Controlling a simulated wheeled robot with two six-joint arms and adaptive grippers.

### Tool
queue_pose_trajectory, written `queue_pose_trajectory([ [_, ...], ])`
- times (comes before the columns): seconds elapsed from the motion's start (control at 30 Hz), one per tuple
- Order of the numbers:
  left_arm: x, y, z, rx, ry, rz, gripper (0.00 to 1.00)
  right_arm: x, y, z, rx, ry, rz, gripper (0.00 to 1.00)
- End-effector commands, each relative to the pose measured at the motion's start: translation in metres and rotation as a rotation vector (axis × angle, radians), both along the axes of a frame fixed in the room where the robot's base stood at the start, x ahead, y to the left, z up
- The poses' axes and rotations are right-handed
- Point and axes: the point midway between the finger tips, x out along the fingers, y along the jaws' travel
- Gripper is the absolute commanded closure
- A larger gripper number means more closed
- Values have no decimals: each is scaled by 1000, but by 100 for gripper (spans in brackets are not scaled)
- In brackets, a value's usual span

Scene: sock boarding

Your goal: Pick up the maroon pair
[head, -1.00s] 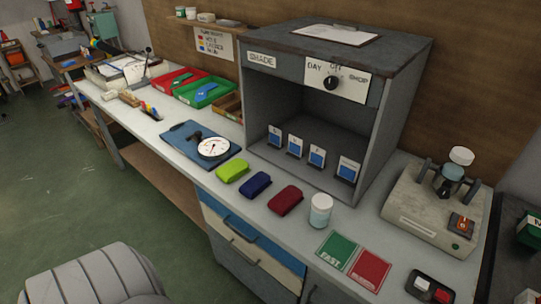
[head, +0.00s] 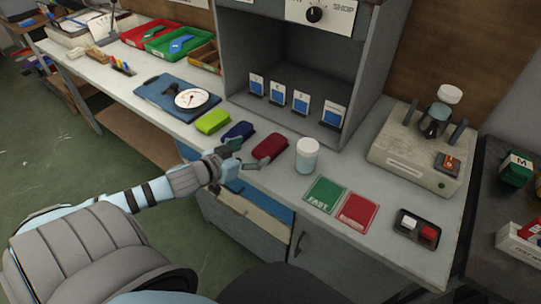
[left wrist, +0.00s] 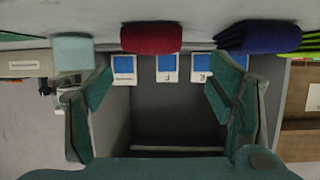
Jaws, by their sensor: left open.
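The maroon pair (head: 270,148) is a folded roll lying on the pale bench in front of the grey shade booth. It also shows at the top middle of the left wrist view (left wrist: 151,39), whose picture is upside down. My left gripper (head: 243,156) is open and empty, at the bench's front edge just left of the maroon pair and apart from it. In the left wrist view its two fingers (left wrist: 160,88) are spread wide. A navy pair (head: 238,131) lies left of the maroon pair, partly behind my gripper. My right gripper is not in view.
A lime pair (head: 212,122) lies left of the navy one. A white-lidded jar (head: 307,156) stands close right of the maroon pair. Green FAST (head: 324,195) and red (head: 358,208) mats lie further right. Several blue-and-white cards stand in the booth (head: 350,85) behind.

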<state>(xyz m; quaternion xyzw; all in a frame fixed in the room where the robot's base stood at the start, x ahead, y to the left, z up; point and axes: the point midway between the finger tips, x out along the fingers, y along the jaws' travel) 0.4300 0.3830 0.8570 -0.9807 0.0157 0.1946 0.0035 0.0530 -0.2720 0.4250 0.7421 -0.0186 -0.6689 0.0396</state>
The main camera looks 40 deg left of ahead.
Motion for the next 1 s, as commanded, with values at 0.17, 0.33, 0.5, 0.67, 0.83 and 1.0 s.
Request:
queue_pose_trajectory([
  [0.17, 19, -1, -10, -2, -2, 2, 25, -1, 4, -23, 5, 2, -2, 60],
  [0.33, 43, -8, -22, -9, -6, 4, 25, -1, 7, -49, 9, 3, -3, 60],
  [0.5, 66, -10, -28, -4, -1, 3, 25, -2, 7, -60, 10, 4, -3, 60],
  [0.67, 67, -10, -26, -3, 1, 1, 25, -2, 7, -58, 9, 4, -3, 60],
  [0.83, 67, -10, -26, -3, 1, 1, 46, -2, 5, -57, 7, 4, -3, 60],
  [1.0, 67, -10, -26, -1, 1, 2, 73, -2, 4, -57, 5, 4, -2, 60],
])
